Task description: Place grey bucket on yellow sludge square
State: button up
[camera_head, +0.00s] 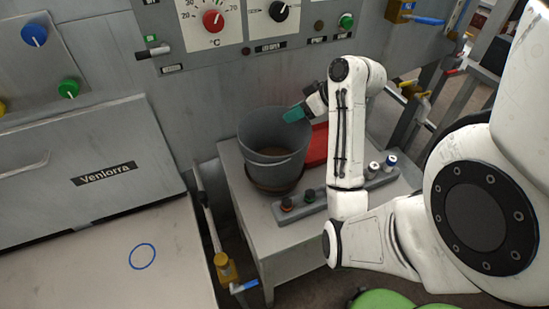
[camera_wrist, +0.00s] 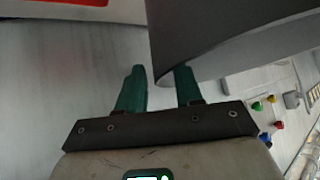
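The grey bucket (camera_head: 262,128) stands upright on a small grey table (camera_head: 268,222) in the head view, with something brown at its bottom inside. My gripper (camera_head: 297,113) is at the bucket's right rim, with a green finger showing over the opening. In the wrist view, the two green fingers of my gripper (camera_wrist: 160,88) are apart. The bucket's wall (camera_wrist: 215,35) rises beside the right finger, its edge reaching into the gap between the fingers. I cannot tell if either finger touches it. No yellow sludge square can be made out.
A red tray (camera_head: 318,146) lies behind the bucket's right side. A grey rack (camera_head: 322,203) with several small bottles runs along the table's front. A valve pipe (camera_head: 222,262) stands left of the table. A grey surface with a blue ring (camera_head: 143,256) is at lower left.

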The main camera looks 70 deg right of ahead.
jog(key=shift+x, duration=1.2)
jog(key=shift+c, duration=0.5)
grip_shut()
